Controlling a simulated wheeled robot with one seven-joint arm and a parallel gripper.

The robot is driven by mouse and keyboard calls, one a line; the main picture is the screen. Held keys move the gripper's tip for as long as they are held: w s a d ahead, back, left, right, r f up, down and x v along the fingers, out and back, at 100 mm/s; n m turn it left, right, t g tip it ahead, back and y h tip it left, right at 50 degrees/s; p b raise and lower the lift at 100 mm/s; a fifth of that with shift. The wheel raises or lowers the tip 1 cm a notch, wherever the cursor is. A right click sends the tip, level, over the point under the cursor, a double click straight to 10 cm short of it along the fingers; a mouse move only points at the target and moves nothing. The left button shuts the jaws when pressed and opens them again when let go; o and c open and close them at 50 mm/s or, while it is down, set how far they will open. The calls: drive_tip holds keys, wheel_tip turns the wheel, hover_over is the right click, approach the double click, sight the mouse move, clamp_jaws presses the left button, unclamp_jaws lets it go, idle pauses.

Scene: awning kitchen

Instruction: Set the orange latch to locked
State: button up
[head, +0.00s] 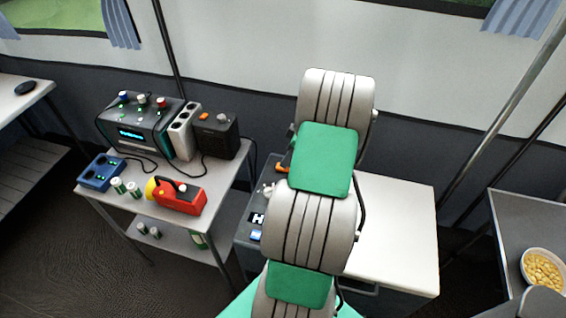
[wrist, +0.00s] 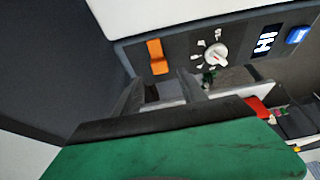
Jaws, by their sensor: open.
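The orange latch (wrist: 157,57) is on the dark front panel (wrist: 135,52) of a white-topped unit in the wrist view. It looks like a short upright tab with a bent lower end; I cannot tell its setting from its shape. In the head view a bit of the orange latch (head: 283,168) shows just left of my arm. My gripper (wrist: 162,80) is open and empty, its two dark fingers reaching toward the panel just below the latch in the wrist view. They appear apart from it. In the head view my arm hides the gripper.
The unit's white top (head: 395,230) is clear.

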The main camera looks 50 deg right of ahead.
drive_tip(key=x, duration=0.5)
drive_tip(key=shift+f, duration=0.15)
clamp_jaws()
idle(1.2)
